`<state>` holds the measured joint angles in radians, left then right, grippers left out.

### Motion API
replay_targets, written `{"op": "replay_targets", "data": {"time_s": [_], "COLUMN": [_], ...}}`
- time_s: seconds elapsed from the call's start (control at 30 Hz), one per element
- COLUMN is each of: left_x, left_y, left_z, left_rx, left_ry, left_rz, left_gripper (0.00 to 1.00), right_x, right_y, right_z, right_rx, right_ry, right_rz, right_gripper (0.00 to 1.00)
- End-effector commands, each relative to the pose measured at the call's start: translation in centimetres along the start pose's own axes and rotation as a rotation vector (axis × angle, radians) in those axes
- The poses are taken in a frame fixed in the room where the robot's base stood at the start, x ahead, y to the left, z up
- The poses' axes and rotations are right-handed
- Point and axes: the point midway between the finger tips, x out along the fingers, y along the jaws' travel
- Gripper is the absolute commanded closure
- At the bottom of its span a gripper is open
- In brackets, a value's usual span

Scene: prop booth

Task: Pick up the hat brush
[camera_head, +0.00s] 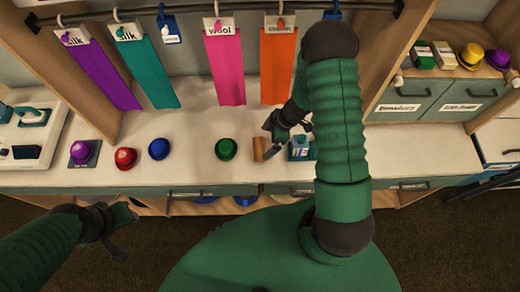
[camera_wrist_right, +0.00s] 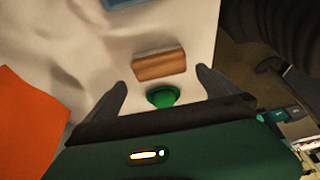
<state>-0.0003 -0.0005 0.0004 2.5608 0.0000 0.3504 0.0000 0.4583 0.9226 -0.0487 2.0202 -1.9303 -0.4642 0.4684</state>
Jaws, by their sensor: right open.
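The hat brush (camera_head: 259,150), a small wooden block with a pale side, stands on the counter just right of the green hat. In the right wrist view the brush (camera_wrist_right: 159,65) lies ahead of the two spread fingers, roughly centred. My right gripper (camera_head: 272,138) is open and empty, close to the brush on its right; whether it touches the brush cannot be told. It also shows in the right wrist view (camera_wrist_right: 158,80). My left gripper (camera_head: 124,232) hangs in front of the counter at the lower left, its fingers apart, away from the brush.
The green hat (camera_head: 226,148) is close to the brush. Blue (camera_head: 158,148), red (camera_head: 125,158) and purple (camera_head: 80,151) hats stand farther left. A blue-teal item (camera_head: 299,150) sits right of the brush. Ribbons, including an orange one (camera_head: 278,67), hang behind.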

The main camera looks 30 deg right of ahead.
Motion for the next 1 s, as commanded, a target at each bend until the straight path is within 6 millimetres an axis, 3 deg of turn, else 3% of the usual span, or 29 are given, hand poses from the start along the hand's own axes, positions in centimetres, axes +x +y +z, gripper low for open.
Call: {"op": "replay_targets", "data": {"time_s": [0.03, 0.27, 0.43, 0.7, 1.0], "left_x": [0.2, 0.0, -0.4, -0.4, -0.3], "left_y": [0.0, 0.0, 0.0, 0.0, 0.0], "left_z": [0.0, 0.0, -0.1, -0.1, -0.1], "left_rx": [0.000, -0.001, -0.001, -0.001, 0.000], "left_ry": [0.000, 0.001, 0.001, 0.001, 0.001], "left_rz": [0.000, 0.000, 0.000, 0.000, 0.000], "left_gripper": [0.64, 0.64, 0.64, 0.64, 0.64], "right_x": [1.1, 3.7, 6.7, 7.6, 7.6], "right_y": [0.0, 0.0, 0.1, 0.3, 0.2], "right_z": [-0.1, -0.1, 0.3, 0.3, 0.2], "right_rx": [-0.001, 0.000, 0.001, -0.003, -0.003], "right_ry": [0.000, -0.002, 0.001, -0.001, -0.003], "right_rz": [-0.002, 0.000, 0.000, 0.002, 0.002], "right_gripper": [0.00, 0.00, 0.00, 0.00, 0.37]}}
